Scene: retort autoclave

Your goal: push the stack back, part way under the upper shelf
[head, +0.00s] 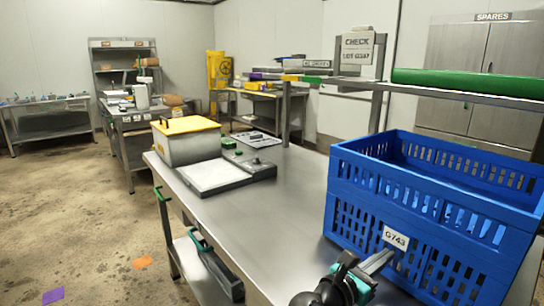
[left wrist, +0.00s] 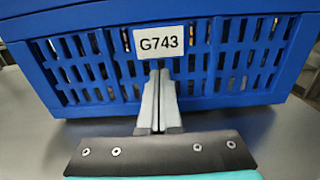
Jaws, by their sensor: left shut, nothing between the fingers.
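The stack (head: 432,203) is blue slotted plastic crates, one on another, at the right of the metal table in the head view; the top one looks empty where I see inside. Its front carries a white G743 label, and the front wall fills the upper left wrist view (left wrist: 95,70). My left gripper (head: 388,256) is shut and empty, fingers pointing at the front. In the left wrist view its tips (left wrist: 160,74) are just below the label, touching or very near the wall; I cannot tell which. The upper shelf (head: 450,97) runs behind and above the stack. My right gripper is out of view.
A green roll (head: 470,81) lies on the upper shelf. A shelf post (head: 286,115) stands at the table's back edge. A yellow-lidded box (head: 187,142) and a flat grey scale (head: 215,177) sit on the table's left end. The metal top (head: 275,215) between them and the stack is bare.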

